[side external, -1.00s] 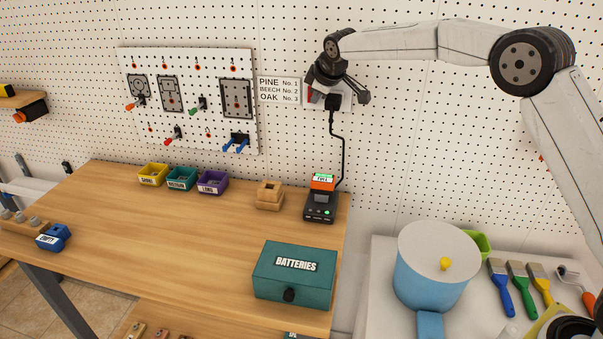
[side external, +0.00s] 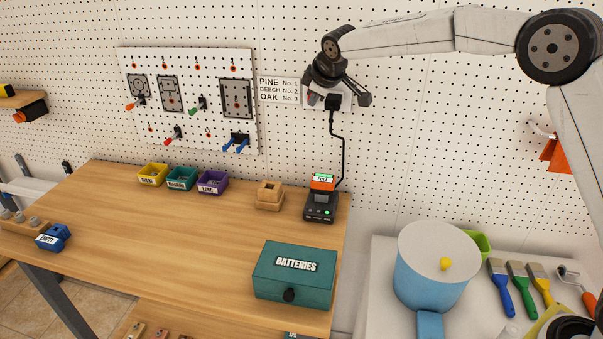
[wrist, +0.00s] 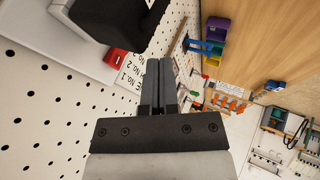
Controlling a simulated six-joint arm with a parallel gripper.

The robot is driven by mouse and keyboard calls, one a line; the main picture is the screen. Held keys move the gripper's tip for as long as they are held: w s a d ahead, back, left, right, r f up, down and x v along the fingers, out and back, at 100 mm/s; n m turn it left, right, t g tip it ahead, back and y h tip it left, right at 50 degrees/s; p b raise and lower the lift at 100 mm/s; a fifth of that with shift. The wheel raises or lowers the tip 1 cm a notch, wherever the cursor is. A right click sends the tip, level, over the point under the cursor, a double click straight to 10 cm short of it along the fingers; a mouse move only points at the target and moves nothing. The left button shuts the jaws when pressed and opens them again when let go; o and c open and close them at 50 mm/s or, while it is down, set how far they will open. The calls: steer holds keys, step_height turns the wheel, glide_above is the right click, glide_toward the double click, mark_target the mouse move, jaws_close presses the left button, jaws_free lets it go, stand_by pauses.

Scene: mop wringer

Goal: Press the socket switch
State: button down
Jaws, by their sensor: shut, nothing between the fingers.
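The white wall socket (side external: 346,104) is on the pegboard, partly hidden by my gripper in the side view. A black plug (side external: 332,102) sits in it with its cord hanging down. In the wrist view, the red switch (wrist: 117,60) shows on the socket plate (wrist: 80,52), beside the black plug (wrist: 112,18). My gripper (wrist: 158,64) is shut and empty. Its fingertips appear to the right of the red switch in the wrist view, with a gap in the picture. The side view shows my gripper (side external: 322,90) right at the socket; contact cannot be told.
The cord runs down to a black charger (side external: 320,208) with an orange battery (side external: 323,182) on the wooden table (side external: 190,235). A sign (side external: 279,91) and a tool panel (side external: 185,65) are left of the socket. A teal batteries box (side external: 294,275) stands in front.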

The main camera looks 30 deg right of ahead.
steer(key=d+v, duration=0.1)
steer(key=v, duration=0.8)
steer(key=shift+a+r, duration=0.25)
steer(key=shift+a, duration=0.05)
steer(key=shift+s+a+f, duration=0.1)
steer(key=shift+a+f, duration=0.05)
steer(key=shift+f, duration=0.4)
steer(key=shift+f, duration=0.1)
steer(key=w+d+r+x, duration=0.1)
steer(key=d+x, duration=0.1)
steer(key=x, duration=1)
steer(key=shift+w, duration=0.2)
steer(key=shift+d, duration=0.15)
